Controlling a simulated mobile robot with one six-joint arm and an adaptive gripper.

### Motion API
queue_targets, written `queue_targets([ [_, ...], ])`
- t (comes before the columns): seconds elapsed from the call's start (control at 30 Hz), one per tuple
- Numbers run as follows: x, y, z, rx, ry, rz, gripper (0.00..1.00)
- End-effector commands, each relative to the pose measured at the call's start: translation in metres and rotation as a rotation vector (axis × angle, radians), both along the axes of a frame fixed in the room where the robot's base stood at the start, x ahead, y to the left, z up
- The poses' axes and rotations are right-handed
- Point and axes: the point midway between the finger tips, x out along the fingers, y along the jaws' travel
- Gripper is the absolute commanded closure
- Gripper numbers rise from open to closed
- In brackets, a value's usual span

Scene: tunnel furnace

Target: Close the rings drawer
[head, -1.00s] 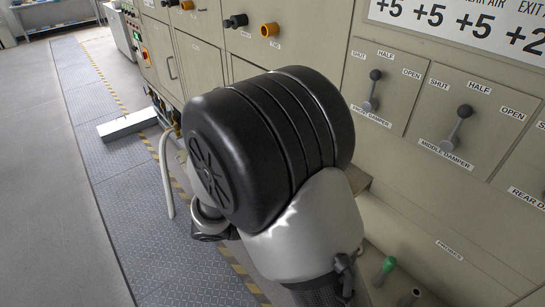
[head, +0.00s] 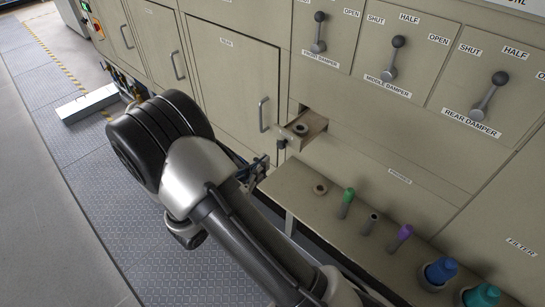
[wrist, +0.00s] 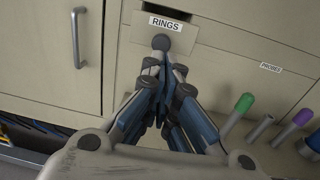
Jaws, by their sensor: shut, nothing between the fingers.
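The rings drawer (head: 311,125) sticks out of the cabinet front, partly open, with a dark ring (head: 300,129) inside. In the wrist view its front carries the RINGS label (wrist: 166,25) and a round grey knob (wrist: 161,43), with a dark gap above the front. My gripper (wrist: 158,68) is shut and empty. Its fingertips are just in front of and below the knob in that picture; I cannot tell whether they touch. In the head view my gripper (head: 262,164) is to the lower left of the drawer.
A shelf (head: 290,182) below the drawer holds a loose ring (head: 320,188), a green-topped probe (head: 347,200), a purple-topped one (head: 402,236) and blue and teal items. A tall door handle (head: 263,115) stands left of the drawer. Damper levers are above. Floor at left is mostly clear.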

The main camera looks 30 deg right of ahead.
Motion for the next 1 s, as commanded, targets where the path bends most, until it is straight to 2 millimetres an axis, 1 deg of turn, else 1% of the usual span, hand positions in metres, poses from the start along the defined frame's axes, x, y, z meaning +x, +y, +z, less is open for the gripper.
queue_targets([
  [0.03,0.003,-0.011,-0.001,0.001,0.0,-0.006,1.0],
  [0.1,0.008,-0.022,-0.002,0.002,-0.001,-0.005,1.0],
  [0.2,0.014,-0.035,-0.002,0.002,-0.001,-0.003,1.0],
  [0.3,0.018,-0.043,-0.002,0.002,-0.001,-0.002,1.0],
  [0.43,0.02,-0.047,-0.001,0.0,-0.001,0.0,1.0],
  [0.77,0.021,-0.048,-0.001,0.0,-0.001,0.0,1.0],
  [0.83,0.022,-0.053,-0.001,0.002,-0.001,-0.002,1.0],
  [0.93,0.027,-0.069,-0.001,0.002,-0.001,-0.007,1.0],
  [1.0,0.033,-0.088,-0.001,0.002,-0.002,-0.008,1.0],
])
